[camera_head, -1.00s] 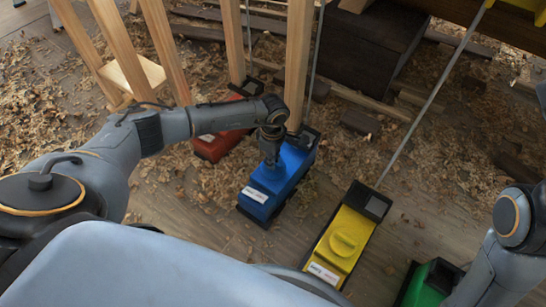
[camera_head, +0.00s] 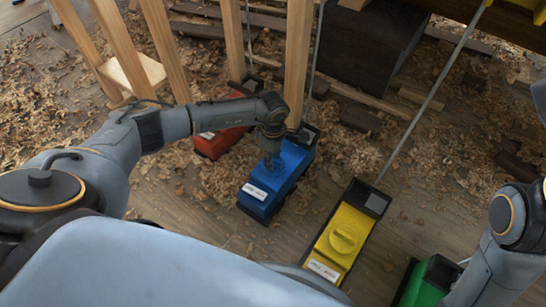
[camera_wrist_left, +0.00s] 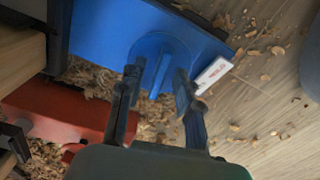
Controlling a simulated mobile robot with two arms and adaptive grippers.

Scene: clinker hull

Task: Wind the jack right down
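A blue jack (camera_head: 277,185) with a white label stands on the plank floor at the foot of a timber post. My left gripper (camera_head: 270,160) points down at its top. In the left wrist view the blue jack (camera_wrist_left: 110,30) has a round knob (camera_wrist_left: 157,62) with a raised ridge. My left gripper (camera_wrist_left: 157,74) is open, its fingers on either side of the ridge with gaps showing. Whether the fingertips touch the knob's disc cannot be told. My right gripper is out of view; only part of that arm shows at the right edge.
A red jack (camera_head: 216,142) stands close left of the blue one. A yellow jack (camera_head: 344,237) with a knob and a green jack (camera_head: 428,284) stand to the right. Timber posts (camera_head: 296,62) and a thin rod (camera_head: 430,100) rise nearby. Shavings litter the floor.

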